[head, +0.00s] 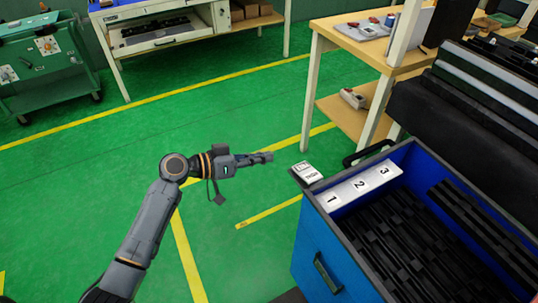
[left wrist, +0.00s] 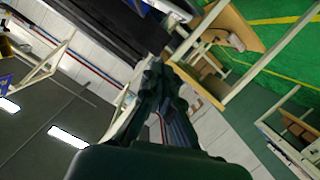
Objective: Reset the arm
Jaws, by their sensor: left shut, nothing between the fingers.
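My left arm (head: 143,225) comes in from the lower left of the head view, over the green floor. My left gripper (head: 266,157) points right, shut and empty, left of the blue bin and apart from it. In the left wrist view the shut gripper (left wrist: 160,85) shows as a dark shape in the middle. My right gripper is not in view.
A blue bin (head: 318,240) at the right holds several black strips. Its white panel (head: 362,187) is marked 1, 2 and 3. A wooden workbench (head: 345,37) stands behind. A green cart (head: 40,62) stands far left. The floor around my left arm is clear.

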